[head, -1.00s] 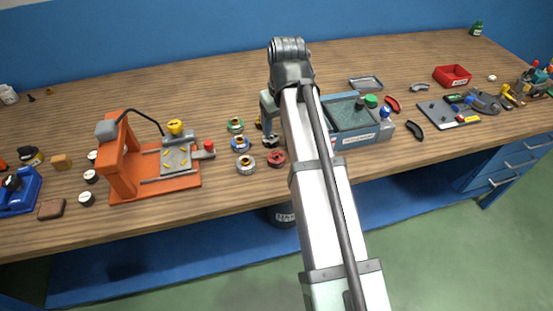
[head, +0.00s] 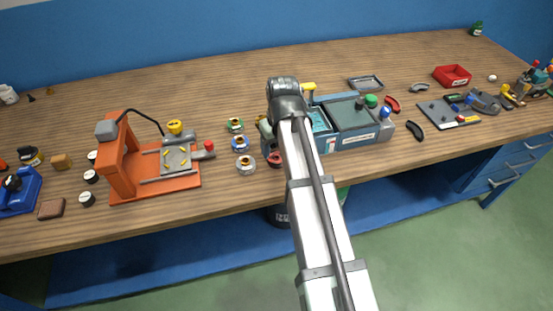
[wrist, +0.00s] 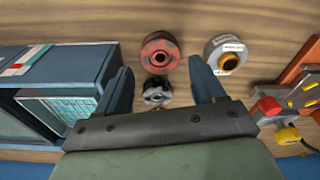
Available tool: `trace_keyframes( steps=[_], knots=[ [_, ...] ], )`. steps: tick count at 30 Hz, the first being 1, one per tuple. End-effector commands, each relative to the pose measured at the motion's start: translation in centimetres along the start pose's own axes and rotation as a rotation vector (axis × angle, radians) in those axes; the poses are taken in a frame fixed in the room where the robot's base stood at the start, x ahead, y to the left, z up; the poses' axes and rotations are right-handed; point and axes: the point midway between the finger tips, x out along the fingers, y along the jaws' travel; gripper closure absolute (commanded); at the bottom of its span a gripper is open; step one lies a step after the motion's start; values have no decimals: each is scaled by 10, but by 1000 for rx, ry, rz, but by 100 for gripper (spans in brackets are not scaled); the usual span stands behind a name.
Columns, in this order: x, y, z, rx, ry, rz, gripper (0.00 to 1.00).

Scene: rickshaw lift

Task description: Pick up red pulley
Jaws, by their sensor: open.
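The red pulley (wrist: 160,52) lies on the wooden table in the wrist view, just beyond the gap between my fingertips. In the head view the red pulley (head: 274,160) is partly hidden by my arm. My gripper (wrist: 160,68) is open and empty, with one finger on each side of the gap. A dark grey pulley (wrist: 157,92) shows between the fingers, nearer my palm. I cannot tell the height of my fingers above the table. In the head view my gripper is mostly hidden behind my arm.
A silver pulley (wrist: 225,55) lies right of the red one in the wrist view. Blue (head: 240,144) and green (head: 235,126) pulleys are close by. An orange fixture (head: 125,165) stands to the left, and a blue-grey box (head: 352,125) to the right.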

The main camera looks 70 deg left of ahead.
Motion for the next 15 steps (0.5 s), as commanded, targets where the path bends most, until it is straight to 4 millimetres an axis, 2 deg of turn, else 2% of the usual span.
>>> trace_keyframes(
  steps=[9, 15],
  knots=[
    [37, -1, 0, 0, -2, 0, 31],
    [41, -1, 0, 0, 0, 0, 31]
  ],
)
